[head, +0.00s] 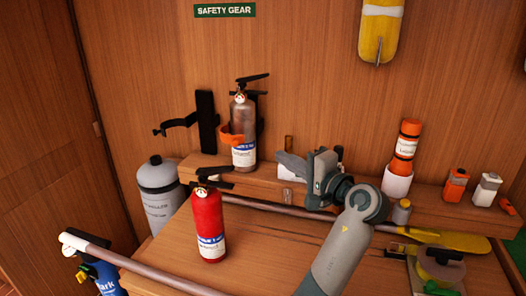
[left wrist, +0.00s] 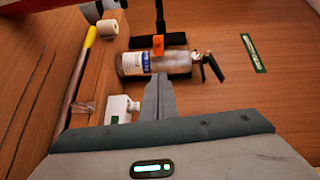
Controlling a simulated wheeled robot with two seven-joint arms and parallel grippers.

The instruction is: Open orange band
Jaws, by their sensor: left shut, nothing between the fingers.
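The orange band (head: 231,138) is at the middle of a silver fire extinguisher (head: 243,113) that stands upright against the wooden wall. My right gripper is not in view.
A red extinguisher (head: 208,222) stands in front. An empty black bracket (head: 204,122) is on the wall at left, above a grey cylinder (head: 160,188). A long pole (head: 275,208) crosses in front of the shelf. An orange flare (head: 405,147) stands at right.

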